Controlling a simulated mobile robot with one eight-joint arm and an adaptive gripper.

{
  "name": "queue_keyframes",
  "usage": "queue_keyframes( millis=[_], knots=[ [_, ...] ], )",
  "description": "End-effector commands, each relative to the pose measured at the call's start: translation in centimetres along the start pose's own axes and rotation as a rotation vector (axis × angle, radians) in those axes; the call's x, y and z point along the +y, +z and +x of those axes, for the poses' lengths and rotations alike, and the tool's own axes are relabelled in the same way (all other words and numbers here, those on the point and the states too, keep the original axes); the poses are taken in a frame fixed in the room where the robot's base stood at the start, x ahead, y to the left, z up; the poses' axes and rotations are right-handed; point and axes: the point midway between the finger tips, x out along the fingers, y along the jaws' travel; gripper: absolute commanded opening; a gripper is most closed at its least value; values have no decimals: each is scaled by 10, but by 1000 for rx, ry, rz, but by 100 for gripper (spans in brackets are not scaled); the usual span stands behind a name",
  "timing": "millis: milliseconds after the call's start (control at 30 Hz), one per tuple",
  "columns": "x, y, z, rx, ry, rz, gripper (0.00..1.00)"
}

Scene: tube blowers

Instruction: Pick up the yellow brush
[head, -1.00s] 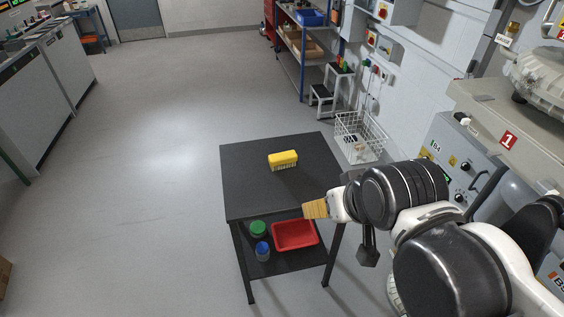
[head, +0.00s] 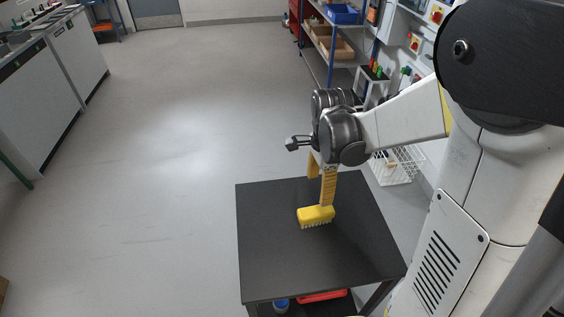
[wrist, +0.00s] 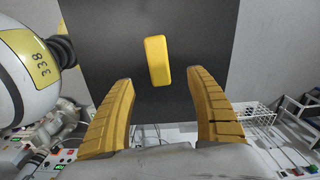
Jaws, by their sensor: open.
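The yellow brush (head: 316,216) lies on the black table top, its bristles showing along its near lower side in the head view. In the wrist view the brush (wrist: 157,60) appears as a plain yellow block, beyond and between the two fingertips. My gripper (head: 321,182) has yellow ribbed fingers and points down above the brush. In the wrist view my gripper (wrist: 163,92) is open with nothing between its fingers. One finger overlaps the brush's upper edge in the head view; I cannot tell whether they touch.
The black table (head: 272,260) is otherwise bare on top. A red tray (head: 322,296) and a blue container (head: 281,304) partly show on the shelf below. A white wire basket (head: 398,165) stands behind the table at right. Open floor lies to the left.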

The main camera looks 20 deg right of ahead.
Motion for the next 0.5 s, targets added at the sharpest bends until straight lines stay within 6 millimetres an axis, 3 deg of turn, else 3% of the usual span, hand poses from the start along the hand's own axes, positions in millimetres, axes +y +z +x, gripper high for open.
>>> queue_keyframes(
  millis=[300,500],
  knots=[
    [0,-2,50,-2,14,42,66],
    [0,-2,64,-1,13,40,66]
  ],
)
